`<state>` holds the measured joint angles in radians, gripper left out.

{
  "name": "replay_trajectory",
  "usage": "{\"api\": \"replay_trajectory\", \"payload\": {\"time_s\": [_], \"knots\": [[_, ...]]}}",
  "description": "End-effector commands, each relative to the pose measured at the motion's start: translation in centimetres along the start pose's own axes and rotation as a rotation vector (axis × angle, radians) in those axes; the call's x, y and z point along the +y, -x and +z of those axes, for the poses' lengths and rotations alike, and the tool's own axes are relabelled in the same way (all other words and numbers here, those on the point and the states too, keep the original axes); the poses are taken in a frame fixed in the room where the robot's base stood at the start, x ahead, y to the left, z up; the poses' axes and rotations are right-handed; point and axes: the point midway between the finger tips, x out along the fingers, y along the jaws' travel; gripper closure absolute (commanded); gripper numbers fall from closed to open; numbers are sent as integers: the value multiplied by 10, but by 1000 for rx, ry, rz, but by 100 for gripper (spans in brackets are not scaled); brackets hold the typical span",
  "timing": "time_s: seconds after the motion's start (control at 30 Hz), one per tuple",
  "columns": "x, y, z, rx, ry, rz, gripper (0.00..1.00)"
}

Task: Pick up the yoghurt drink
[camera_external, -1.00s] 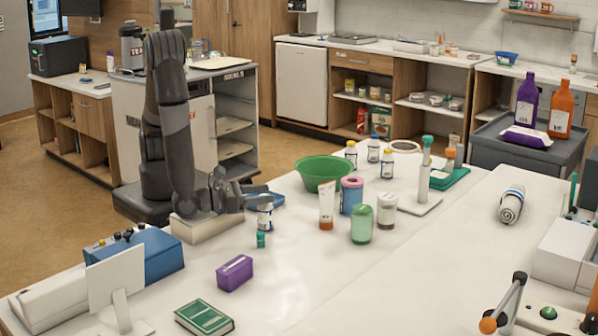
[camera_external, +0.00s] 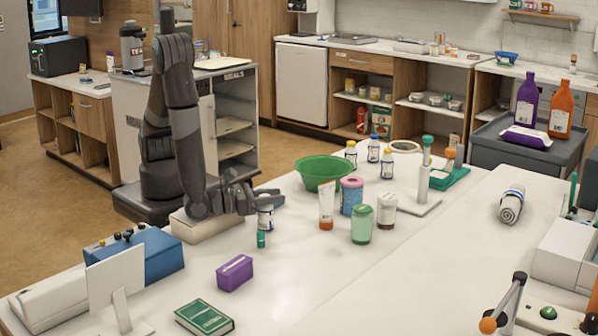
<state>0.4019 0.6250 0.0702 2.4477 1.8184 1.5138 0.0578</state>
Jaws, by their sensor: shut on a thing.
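A small white bottle with a blue band (camera_external: 265,217), which looks like the yoghurt drink, stands upright near the table's left edge. My gripper (camera_external: 267,199) is at its upper part, with the fingers reaching to the right, and is shut on it. The fingers hide the bottle's top. I cannot tell whether its base is touching the table.
A small teal-capped vial (camera_external: 261,239) stands just in front of the held bottle. A green bowl (camera_external: 322,172) is behind it. A tube (camera_external: 326,205), a pink-lidded blue canister (camera_external: 351,195) and a green jar (camera_external: 362,224) stand to the right. A purple box (camera_external: 235,273) lies in front.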

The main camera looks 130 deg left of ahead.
Motion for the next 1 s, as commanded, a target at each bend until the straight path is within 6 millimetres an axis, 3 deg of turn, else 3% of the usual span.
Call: {"api": "replay_trajectory", "payload": {"time_s": [0.27, 0.7, 1.0], "knots": [[0, 0, 0, 0, 0, 0, 100], [0, 0, 3, -1, 1, 0, 100], [0, 0, 29, -1, 6, 0, 100]]}}
